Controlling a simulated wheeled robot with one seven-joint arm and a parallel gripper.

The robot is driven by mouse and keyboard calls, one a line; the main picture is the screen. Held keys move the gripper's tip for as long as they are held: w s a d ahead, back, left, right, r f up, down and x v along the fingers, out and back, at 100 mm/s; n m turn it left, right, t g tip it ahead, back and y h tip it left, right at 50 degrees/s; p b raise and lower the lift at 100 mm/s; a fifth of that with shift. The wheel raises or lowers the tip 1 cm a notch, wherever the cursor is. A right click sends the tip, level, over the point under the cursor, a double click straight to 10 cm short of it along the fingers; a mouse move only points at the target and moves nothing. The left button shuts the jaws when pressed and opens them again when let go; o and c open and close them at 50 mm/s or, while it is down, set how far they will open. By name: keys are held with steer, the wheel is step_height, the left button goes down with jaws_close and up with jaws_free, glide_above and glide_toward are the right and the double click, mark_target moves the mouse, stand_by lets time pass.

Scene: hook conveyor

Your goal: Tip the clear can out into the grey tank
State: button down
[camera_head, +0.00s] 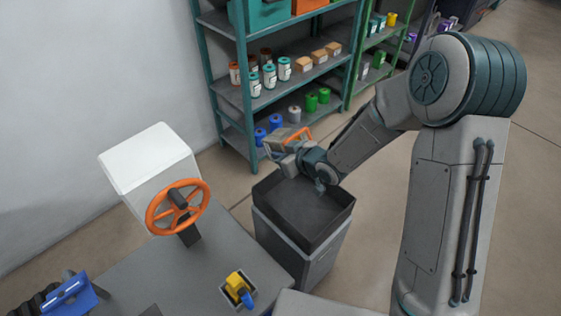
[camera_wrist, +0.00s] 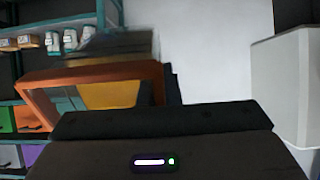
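The clear can (camera_head: 282,135) is a see-through box with an orange handle or frame, held at the end of my arm above the far side of the grey tank. In the wrist view the can (camera_wrist: 90,72) fills the left middle, with an orange edge and a yellow-amber patch inside or behind it. My gripper (camera_head: 290,146) appears shut on the can; its fingers are mostly hidden. The can looks tilted, but its exact angle is unclear. The grey tank (camera_head: 324,258) stands upright below, with an open dark top; its visible inside looks empty.
A shelf rack (camera_head: 246,95) with jars, boxes and spools stands close behind the can. A white box (camera_head: 150,160) with an orange handwheel (camera_head: 178,207) is left of the tank. A yellow-and-blue control (camera_head: 240,289) sits on the bench. Open floor lies right of the tank.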

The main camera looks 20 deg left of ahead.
steer(key=shift+s+d+f+t+y+b, duration=0.2)
steer(key=shift+t+y+b, duration=0.45)
steer(key=shift+b, duration=1.7)
steer(key=shift+s+d+f+t+y+b, duration=0.25)
steer(key=shift+y+b, duration=0.7)
steer(key=shift+b, duration=1.4)
steer(key=shift+w+d+f+t+y+b, duration=0.1)
steer(key=shift+f+t+y+b, duration=0.45)
steer(key=shift+b, duration=1.8)
steer(key=y+b, duration=0.1)
steer(key=r+t+y+b, duration=0.1)
steer(key=b, duration=0.1)
steer(key=shift+s+d+r, duration=0.1)
steer(key=shift+s+d, duration=0.05)
steer(key=shift+d, duration=0.15)
steer(key=shift+s+d+r+t+y+b, duration=0.1)
steer(key=shift+r+t+y+b, duration=0.2)
steer(key=shift+b, duration=0.4)
steer(key=shift+r, duration=0.1)
